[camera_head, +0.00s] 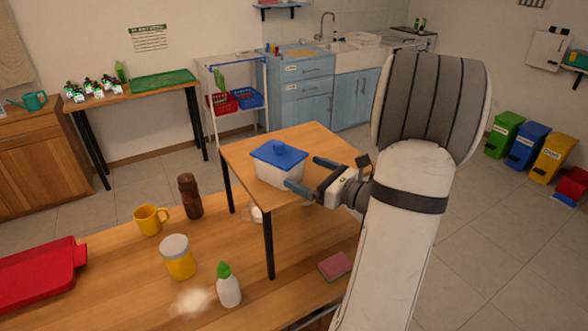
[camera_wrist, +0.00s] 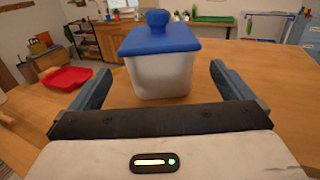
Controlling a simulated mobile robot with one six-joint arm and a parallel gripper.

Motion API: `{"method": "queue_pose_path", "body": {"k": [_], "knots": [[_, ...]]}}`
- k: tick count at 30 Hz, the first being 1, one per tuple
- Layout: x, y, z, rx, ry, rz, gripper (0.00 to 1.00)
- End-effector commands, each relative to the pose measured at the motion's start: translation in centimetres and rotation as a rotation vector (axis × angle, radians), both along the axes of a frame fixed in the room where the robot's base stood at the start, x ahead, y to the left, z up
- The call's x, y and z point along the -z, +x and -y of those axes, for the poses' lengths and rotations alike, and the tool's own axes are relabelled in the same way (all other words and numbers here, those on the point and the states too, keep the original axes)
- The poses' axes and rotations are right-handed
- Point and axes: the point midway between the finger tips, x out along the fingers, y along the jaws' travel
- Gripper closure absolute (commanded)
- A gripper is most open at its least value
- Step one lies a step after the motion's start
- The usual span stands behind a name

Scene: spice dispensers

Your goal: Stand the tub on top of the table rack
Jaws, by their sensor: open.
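A white tub (camera_head: 279,170) with a blue knobbed lid stands upright on top of the wooden table rack (camera_head: 315,139), toward its left front part. My gripper (camera_head: 311,174) is open at the tub's right side, with its blue-grey fingers pointing at it. In the wrist view the tub (camera_wrist: 160,75) stands just beyond and between the fingertips of my gripper (camera_wrist: 160,82). Clear gaps show between the tub and both fingers. The tub's base rests on the rack's top.
On the lower table are a yellow mug (camera_head: 149,220), a brown bottle (camera_head: 190,196), a yellow jar (camera_head: 178,257), a green-capped bottle (camera_head: 228,286), a pink sponge (camera_head: 335,266) and a red tray (camera_head: 38,274). The rack top behind the tub is clear.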

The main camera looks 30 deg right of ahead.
Motion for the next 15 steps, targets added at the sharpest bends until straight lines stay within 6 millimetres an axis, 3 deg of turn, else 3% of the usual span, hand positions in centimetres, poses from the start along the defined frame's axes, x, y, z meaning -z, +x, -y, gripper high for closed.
{"method": "queue_pose_path", "body": {"k": [6,15], "knots": [[0.1,-3.0,1.4,0.003,0.0,0.001,0.0],[0.0,-4.0,1.8,0.0,0.0,0.0,0.0]]}}
